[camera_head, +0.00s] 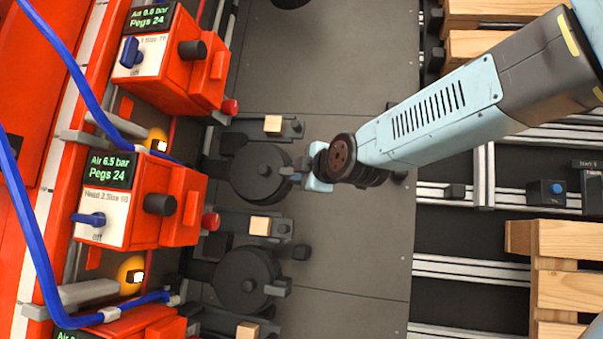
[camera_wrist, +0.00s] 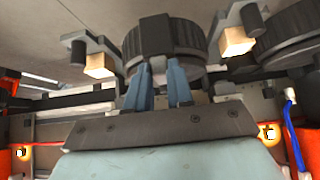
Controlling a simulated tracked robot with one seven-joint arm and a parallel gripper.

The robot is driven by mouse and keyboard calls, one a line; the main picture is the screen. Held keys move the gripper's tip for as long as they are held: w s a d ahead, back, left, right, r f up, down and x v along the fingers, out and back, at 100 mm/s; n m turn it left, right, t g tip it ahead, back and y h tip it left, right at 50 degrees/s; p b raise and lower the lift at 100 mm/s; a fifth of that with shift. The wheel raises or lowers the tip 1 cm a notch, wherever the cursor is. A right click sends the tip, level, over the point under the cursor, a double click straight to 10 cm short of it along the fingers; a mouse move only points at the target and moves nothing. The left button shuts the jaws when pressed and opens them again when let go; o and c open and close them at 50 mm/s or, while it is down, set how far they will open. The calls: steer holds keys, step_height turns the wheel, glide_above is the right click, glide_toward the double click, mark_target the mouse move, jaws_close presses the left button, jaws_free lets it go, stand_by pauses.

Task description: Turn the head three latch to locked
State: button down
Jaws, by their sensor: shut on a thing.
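My gripper (camera_head: 300,172) reaches from the right to the rim of a dark round drum (camera_head: 258,173). In the wrist view, my two blue-grey fingers (camera_wrist: 164,78) close on a dark lug (camera_wrist: 159,42) at the front of this drum (camera_wrist: 190,45). In the head view the lug is largely hidden by my gripper. The drum sits level with the second red head (camera_head: 175,205), whose label appears to read 2. A third red head (camera_head: 140,325) is cut off at the bottom edge. I cannot tell which head this lug belongs to.
A second drum (camera_head: 245,282) with a similar lug lies below. Wooden blocks (camera_head: 273,125) on small dark brackets stand beside the drums. Blue hoses (camera_head: 70,65) run along the left. A slatted wooden pallet (camera_head: 565,265) is at right. The grey plate (camera_head: 330,60) above is mostly clear.

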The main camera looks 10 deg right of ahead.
steer(key=shift+s+f, duration=0.1)
steer(key=shift+f, duration=0.2)
steer(key=c, duration=1.3)
jaws_free()
steer(key=shift+d, duration=0.1)
steer(key=shift+c, duration=0.2)
steer(key=o, duration=0.3)
steer(key=shift+r, duration=0.2)
steer(key=shift+o, duration=0.2)
steer(key=v, duration=1.3)
steer(key=shift+s, duration=0.3)
steer(key=shift+d, duration=0.1)
steer(key=s+d+f+m+g+h, duration=0.5)
steer(key=s+d+f+m+g, duration=0.2)
steer(key=m, duration=1.1)
steer(key=s+d+f, duration=0.2)
steer(key=s+d, duration=0.2)
steer(key=shift+f+m, duration=0.3)
steer(key=shift+m, duration=0.1)
